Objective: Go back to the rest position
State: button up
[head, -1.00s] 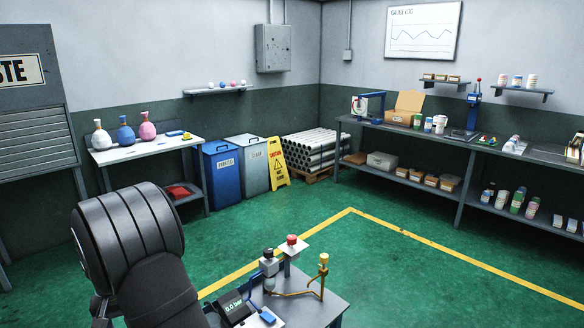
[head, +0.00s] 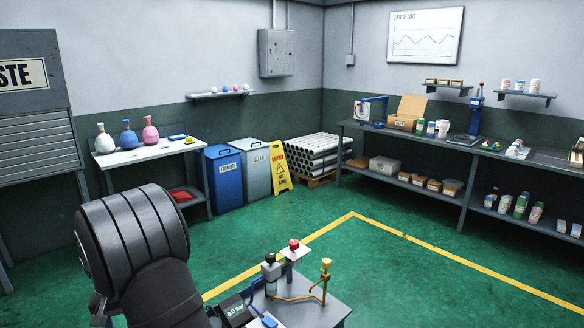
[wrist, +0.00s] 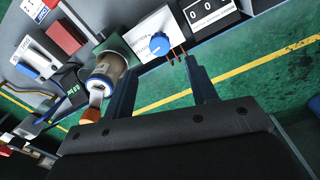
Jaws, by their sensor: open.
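My gripper (wrist: 160,68) shows in the wrist view with its two dark fingers spread apart and nothing between them. A clear-and-white cylinder with an orange end (wrist: 105,78) appears beside the left finger; I cannot tell whether they touch. A white box with a blue knob (wrist: 159,43) lies beyond the fingertips. In the head view my gripper is out of sight; only my dark arm shows at the lower left.
A small grey table (head: 318,312) carries a pressure display (head: 232,308), a red-topped valve (head: 293,246) and a yellow-topped post (head: 326,266). A workbench (head: 450,142) stands along the right wall. Bins (head: 224,178) and a caution sign (head: 279,166) stand behind. The green floor between is clear.

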notch_tip(320, 180, down, 9)
jog(key=shift+d+r, duration=0.1)
jog(key=shift+d, duration=0.05)
jog(key=shift+r+n, duration=0.2)
jog(key=shift+n, duration=0.6)
jog(key=n, duration=0.6)
notch_tip(320, 180, up, 10)
jog(key=shift+o, duration=0.5)
jog(key=shift+s+f, duration=0.1)
